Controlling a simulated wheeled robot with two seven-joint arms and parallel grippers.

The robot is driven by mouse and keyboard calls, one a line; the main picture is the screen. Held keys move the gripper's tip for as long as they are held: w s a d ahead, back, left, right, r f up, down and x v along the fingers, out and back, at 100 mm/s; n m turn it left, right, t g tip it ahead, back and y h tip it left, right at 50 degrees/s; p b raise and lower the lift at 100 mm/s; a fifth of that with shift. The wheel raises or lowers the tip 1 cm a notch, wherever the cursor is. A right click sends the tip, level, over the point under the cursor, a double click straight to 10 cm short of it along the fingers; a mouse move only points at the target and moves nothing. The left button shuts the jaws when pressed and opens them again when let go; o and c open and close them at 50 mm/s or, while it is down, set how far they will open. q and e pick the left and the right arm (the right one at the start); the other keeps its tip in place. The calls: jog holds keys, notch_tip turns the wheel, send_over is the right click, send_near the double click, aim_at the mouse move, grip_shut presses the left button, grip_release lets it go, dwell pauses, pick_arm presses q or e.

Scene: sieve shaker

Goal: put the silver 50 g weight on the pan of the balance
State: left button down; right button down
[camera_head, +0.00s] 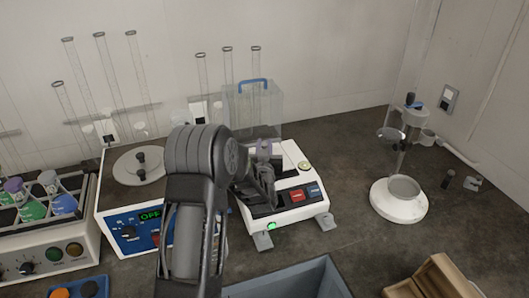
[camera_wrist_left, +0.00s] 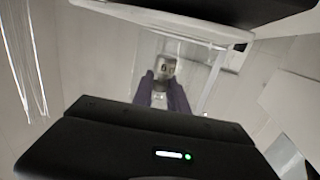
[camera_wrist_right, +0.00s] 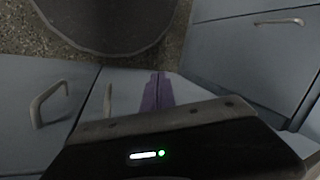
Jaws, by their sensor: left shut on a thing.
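The balance (camera_head: 294,214) is a white box with red and blue buttons and a green light, in the middle of the bench. My left gripper (camera_head: 264,152) is over the balance, in front of its clear cover. In the left wrist view, its purple fingers (camera_wrist_left: 165,92) are shut on a small silver weight (camera_wrist_left: 165,66), whose marking I cannot read. My arm and gripper hide the pan, so I cannot tell whether the weight touches it. My right gripper shows only in the right wrist view (camera_wrist_right: 157,88), shut and empty, away from the balance.
The clear cover (camera_head: 240,112) with a blue handle stands at the back of the balance. A device with a green display (camera_head: 120,222) stands to the left, a white stand (camera_head: 400,205) to the right. A grey-blue bin (camera_head: 300,278) and a brown box (camera_head: 432,280) are in front.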

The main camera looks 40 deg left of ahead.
pick_arm(q)
jog(key=shift+f, duration=0.85)
jog(key=shift+r, duration=0.1)
jog(key=shift+f+b, duration=0.65)
jog(key=shift+b, duration=0.35)
jog(key=c, duration=1.3)
grip_release()
